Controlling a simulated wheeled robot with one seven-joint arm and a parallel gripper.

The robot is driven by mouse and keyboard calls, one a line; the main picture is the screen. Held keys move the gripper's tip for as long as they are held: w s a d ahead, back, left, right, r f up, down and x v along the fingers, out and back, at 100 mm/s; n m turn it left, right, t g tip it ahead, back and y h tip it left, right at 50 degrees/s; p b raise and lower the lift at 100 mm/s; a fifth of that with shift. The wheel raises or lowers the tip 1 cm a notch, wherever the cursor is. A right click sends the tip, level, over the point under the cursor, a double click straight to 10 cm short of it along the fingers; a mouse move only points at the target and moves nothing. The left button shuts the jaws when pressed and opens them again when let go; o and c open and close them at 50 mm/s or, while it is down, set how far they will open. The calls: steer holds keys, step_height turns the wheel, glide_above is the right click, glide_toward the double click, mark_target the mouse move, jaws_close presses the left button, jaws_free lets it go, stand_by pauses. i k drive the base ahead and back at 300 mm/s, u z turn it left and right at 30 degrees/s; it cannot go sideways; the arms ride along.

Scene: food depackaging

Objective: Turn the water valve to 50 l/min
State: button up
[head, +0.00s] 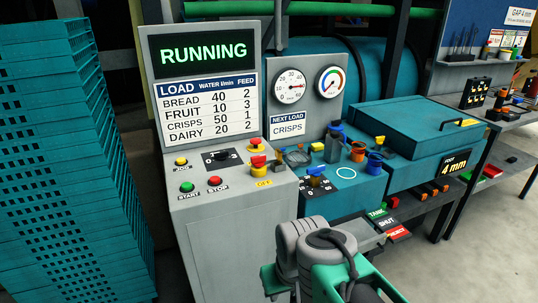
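I cannot read where the knob points. A round white gauge (290,87) with a red needle is on the grey panel above; its reading is too small to be sure of. The NEXT LOAD sign (288,125) reads CRISPS. My grey and green arm is at the bottom centre, apart from the knob; no fingertips show.
The control desk carries a rotary switch (222,156), green START (187,187) and red STOP (214,182) buttons and a red emergency button (258,163). Cups and fittings crowd the bench behind the knob. Teal crates (70,160) are stacked left. Floor is open right.

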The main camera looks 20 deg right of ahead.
mark_target(315, 170)
steer(key=z, duration=1.75)
steer(key=i, duration=0.65)
steer(key=u, duration=2.5)
